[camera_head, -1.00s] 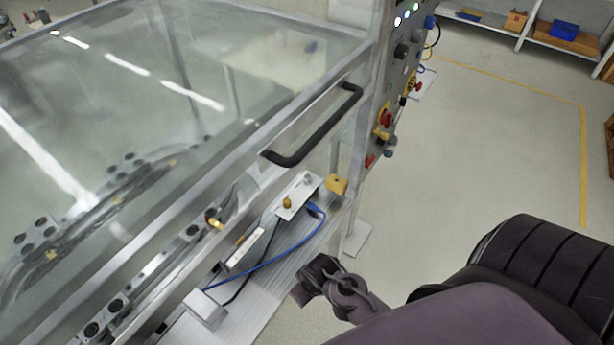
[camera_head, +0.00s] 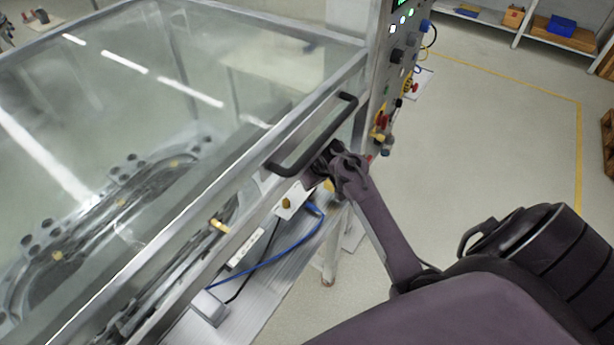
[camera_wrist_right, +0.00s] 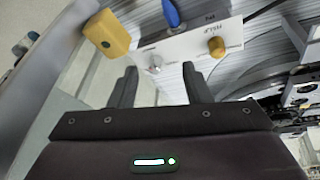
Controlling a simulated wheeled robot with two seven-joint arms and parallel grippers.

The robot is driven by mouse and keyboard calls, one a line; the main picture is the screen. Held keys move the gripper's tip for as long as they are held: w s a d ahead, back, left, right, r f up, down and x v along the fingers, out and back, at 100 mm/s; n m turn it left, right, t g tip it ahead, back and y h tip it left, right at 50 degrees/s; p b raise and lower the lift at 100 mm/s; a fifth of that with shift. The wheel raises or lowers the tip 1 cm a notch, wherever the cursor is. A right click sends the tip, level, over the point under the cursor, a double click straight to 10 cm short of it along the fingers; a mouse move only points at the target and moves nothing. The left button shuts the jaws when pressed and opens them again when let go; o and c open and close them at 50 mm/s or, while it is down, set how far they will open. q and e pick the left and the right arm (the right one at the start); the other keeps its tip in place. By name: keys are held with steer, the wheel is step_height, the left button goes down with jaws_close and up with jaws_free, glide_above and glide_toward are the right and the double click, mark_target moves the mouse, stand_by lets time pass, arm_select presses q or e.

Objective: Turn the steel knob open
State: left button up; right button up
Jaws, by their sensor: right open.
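The steel knob (camera_wrist_right: 155,64) is a small silver knob on a white plate (camera_wrist_right: 187,50) in the right wrist view. A brass-coloured knob (camera_wrist_right: 216,46) stands to its right on the same plate. My right gripper (camera_wrist_right: 157,80) is open, with the steel knob showing just beyond the gap between its fingertips, apart from them. In the head view my right gripper (camera_head: 316,175) is above the plate (camera_head: 291,206) and hides the steel knob; the brass knob (camera_head: 287,203) shows at its lower left. My left gripper is not in view.
A black handle (camera_head: 315,135) on the clear enclosure is close beside my right gripper. A yellow block (camera_wrist_right: 107,35) and a blue cable connector (camera_wrist_right: 171,14) are near the plate. A control panel (camera_head: 394,65) stands behind. The floor to the right is clear.

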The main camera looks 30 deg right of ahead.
steer(key=shift+m+y, duration=0.4)
steer(key=shift+y, duration=0.1)
steer(key=shift+w+d+f, duration=0.4)
steer(key=shift+w+f, duration=0.9)
steer(key=shift+w+d+f, duration=0.35)
steer(key=shift+w+f, duration=0.95)
steer(key=shift+w, duration=0.05)
steer(key=shift+w+d+f, duration=0.4)
steer(key=shift+w+f, duration=0.9)
jaws_close()
